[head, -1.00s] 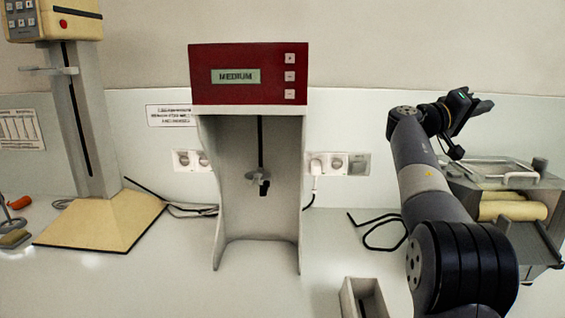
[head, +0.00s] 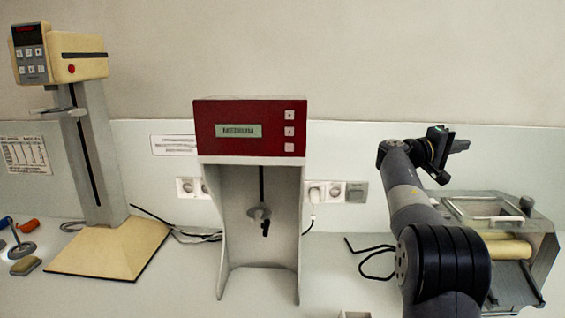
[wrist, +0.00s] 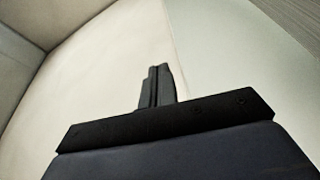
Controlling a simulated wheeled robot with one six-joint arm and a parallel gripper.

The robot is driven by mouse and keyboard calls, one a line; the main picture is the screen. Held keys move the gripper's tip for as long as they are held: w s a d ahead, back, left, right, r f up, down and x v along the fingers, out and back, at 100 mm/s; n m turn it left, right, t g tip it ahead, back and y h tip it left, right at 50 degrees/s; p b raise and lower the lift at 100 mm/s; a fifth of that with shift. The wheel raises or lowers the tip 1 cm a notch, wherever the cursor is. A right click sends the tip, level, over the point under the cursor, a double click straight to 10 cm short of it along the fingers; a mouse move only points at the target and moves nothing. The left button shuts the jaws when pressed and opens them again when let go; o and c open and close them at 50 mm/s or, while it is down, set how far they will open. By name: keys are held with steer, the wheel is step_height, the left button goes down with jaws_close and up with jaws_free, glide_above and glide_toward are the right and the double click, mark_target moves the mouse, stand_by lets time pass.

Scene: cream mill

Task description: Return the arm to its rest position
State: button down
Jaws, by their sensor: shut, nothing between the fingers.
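My gripper (head: 462,145) is raised at the right in the head view, above the bench and near the wall, pointing right. In the wrist view my gripper (wrist: 157,72) shows its fingers together with nothing between them. Behind the fingers there is only pale wall and ceiling. My arm rises from the lower right, with its elbow low and the wrist up. It stands in front of the left part of a roller machine (head: 500,215) and hides some of it.
A red-topped mixer (head: 250,130) reading MEDIUM stands in the middle. A cream stand device (head: 90,150) is at the left, with small tools (head: 22,250) beside it. Black cable (head: 370,258) lies between mixer and arm. A small box (head: 354,314) shows at the bottom edge.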

steer(key=shift+w+d+f+n+y+p, duration=0.1)
steer(key=shift+w+f+n+y+p, duration=0.2)
steer(key=shift+w+n+p, duration=0.95)
steer(key=shift+w+f+n+y+p, duration=0.15)
steer(key=shift+w+f+p, duration=0.25)
steer(key=shift+p, duration=1.85)
steer(key=shift+w+d+f+n+y+p, duration=0.15)
steer(key=shift+w+f+n+p, duration=0.4)
steer(key=shift+p, duration=1.2)
steer(key=shift+a, duration=0.1)
